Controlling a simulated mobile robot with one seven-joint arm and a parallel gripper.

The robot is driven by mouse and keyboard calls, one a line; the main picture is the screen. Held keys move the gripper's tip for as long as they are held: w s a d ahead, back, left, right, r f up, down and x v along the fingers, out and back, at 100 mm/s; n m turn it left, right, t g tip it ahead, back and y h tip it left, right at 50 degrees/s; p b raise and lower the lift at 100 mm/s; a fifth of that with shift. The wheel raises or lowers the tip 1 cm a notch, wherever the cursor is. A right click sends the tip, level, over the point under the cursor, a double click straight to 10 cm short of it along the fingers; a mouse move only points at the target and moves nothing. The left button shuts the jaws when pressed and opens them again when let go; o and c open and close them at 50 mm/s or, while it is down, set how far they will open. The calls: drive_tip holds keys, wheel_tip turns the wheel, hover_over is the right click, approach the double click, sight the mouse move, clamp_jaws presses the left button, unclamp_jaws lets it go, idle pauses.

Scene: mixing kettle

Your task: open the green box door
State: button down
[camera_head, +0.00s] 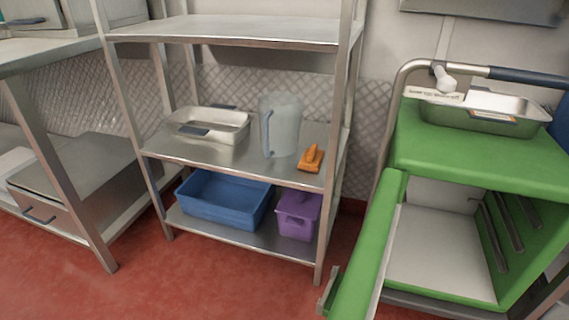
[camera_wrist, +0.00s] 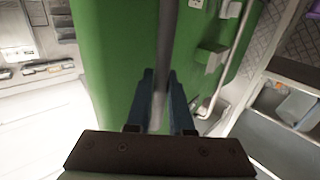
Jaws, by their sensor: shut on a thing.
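The green box (camera_head: 480,155) stands at the right in the head view. Its green door (camera_head: 368,255) is swung out to the left, and the pale interior (camera_head: 435,250) with side rails shows. A metal latch piece (camera_head: 328,290) sticks out from the door's outer side. In the wrist view, my gripper (camera_wrist: 164,78) has its two dark blue fingers closed on a grey upright bar (camera_wrist: 167,35) in front of a green panel (camera_wrist: 112,60). Whether this bar is the door's handle I cannot tell for sure. My gripper does not show in the head view.
A metal shelf rack (camera_head: 225,35) stands left of the box, holding a steel pan (camera_head: 210,125), pitcher (camera_head: 281,125), orange item (camera_head: 311,158), blue bin (camera_head: 225,200) and purple box (camera_head: 298,214). A steel tray (camera_head: 485,112) lies on the box. Red floor (camera_head: 200,285) is clear in front.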

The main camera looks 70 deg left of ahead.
drive_tip(key=c, duration=0.8)
unclamp_jaws()
drive_tip(key=s+p, duration=0.1)
drive_tip(key=s, duration=1.2)
drive_tip(key=shift+p, duration=0.35)
